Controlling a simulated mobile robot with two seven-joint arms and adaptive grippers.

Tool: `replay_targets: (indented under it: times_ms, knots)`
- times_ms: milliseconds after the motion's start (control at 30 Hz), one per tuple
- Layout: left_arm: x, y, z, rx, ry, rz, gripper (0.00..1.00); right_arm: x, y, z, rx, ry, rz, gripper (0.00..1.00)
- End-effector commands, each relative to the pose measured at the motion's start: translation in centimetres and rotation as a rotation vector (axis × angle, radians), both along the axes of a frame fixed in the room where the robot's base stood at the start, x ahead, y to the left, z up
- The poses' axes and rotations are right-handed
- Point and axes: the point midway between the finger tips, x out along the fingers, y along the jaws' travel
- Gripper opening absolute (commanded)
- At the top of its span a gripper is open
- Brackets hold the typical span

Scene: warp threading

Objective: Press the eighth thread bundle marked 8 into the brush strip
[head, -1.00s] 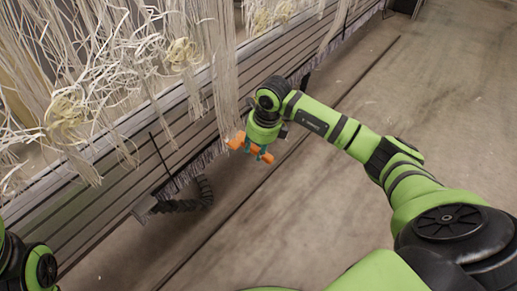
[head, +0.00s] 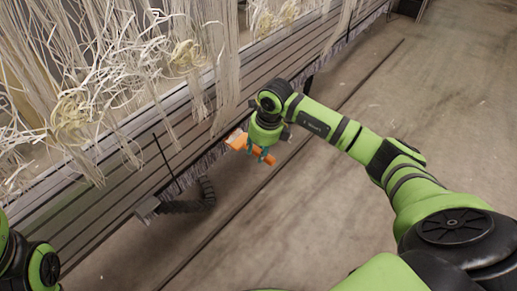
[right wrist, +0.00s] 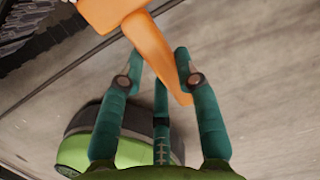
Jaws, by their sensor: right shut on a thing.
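My right gripper (head: 261,149) has teal fingers shut on an orange tool (head: 238,141), which also shows in the right wrist view (right wrist: 148,45). The tool's wide head points toward the machine's edge. The brush strip (head: 200,166) is a dark, bristly fringe along the beam's lower edge, just left of the tool. A pale thread bundle (head: 226,85) hangs down close to the tool's head; whether they touch cannot be told. No number 8 is legible.
Many loose, tangled pale threads (head: 75,110) hang over the slatted grey beam (head: 120,165) at left. A black cable chain (head: 190,206) and a thin rod (head: 163,153) stand by the beam's lower edge. The concrete floor (head: 330,210) at right is clear.

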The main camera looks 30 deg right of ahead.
Motion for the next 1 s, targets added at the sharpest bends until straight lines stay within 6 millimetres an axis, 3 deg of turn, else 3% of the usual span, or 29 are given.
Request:
replay_targets:
  times_ms: [433,1000]
  knots:
    - [0.0,0.0,0.2,0.000,0.000,0.000,0.40,0.1,0.0,0.3,0.004,-0.012,0.000,0.00]
    - [0.0,0.0,2.6,0.000,0.000,0.000,0.40,-5.3,-2.3,0.2,0.000,-0.004,0.000,0.00]
